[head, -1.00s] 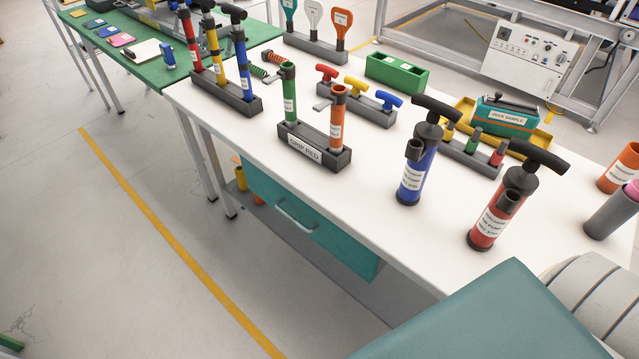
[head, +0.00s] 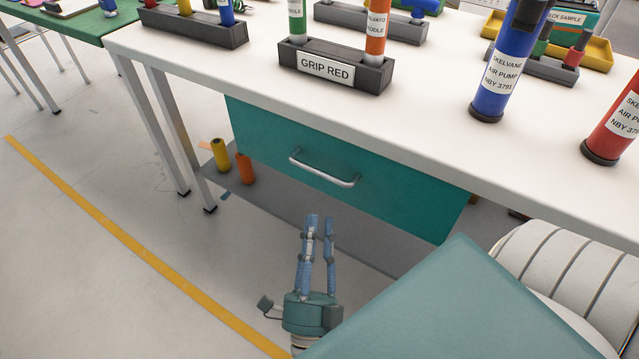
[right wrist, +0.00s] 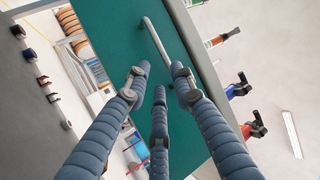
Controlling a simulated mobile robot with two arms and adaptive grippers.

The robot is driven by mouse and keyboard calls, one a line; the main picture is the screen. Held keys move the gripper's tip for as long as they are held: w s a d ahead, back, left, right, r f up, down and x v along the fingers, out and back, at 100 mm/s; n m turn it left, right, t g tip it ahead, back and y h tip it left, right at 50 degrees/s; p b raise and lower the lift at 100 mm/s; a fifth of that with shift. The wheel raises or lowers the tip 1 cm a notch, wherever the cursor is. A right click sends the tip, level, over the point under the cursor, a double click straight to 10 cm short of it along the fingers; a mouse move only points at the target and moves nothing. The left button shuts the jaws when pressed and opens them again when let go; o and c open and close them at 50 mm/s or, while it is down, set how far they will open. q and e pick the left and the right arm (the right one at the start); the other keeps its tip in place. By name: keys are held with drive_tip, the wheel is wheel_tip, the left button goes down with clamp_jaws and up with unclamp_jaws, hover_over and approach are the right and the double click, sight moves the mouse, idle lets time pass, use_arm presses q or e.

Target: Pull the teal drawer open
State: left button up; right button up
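The teal drawer (head: 405,205) hangs under the white table in the head view, its front seemingly flush below the tabletop. Its silver bar handle (head: 325,172) runs across the front. My right gripper (head: 320,219) is below and in front of the handle, fingers pointing up toward it, spread apart and empty. In the right wrist view the handle (right wrist: 156,42) lies just beyond the fingertips (right wrist: 159,75), between the two outer fingers, apart from them as far as I can tell. The teal front (right wrist: 115,28) fills the middle there. My left gripper is not in view.
The white table (head: 250,70) carries a grey block labelled GRIP RED (head: 335,70), a blue pump (head: 505,70) and a red pump (head: 615,130). A yellow spool (head: 220,155) and an orange one (head: 245,168) stand on the grey lower shelf (head: 285,205). The floor at left is clear.

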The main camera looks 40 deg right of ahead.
sight(320, 175)
drive_tip(key=x, duration=0.9)
drive_tip(key=shift+w+d+r+p, duration=0.15)
drive_tip(key=shift+w+r+p, duration=0.05)
drive_tip(key=shift+w+p, duration=0.15)
clamp_jaws()
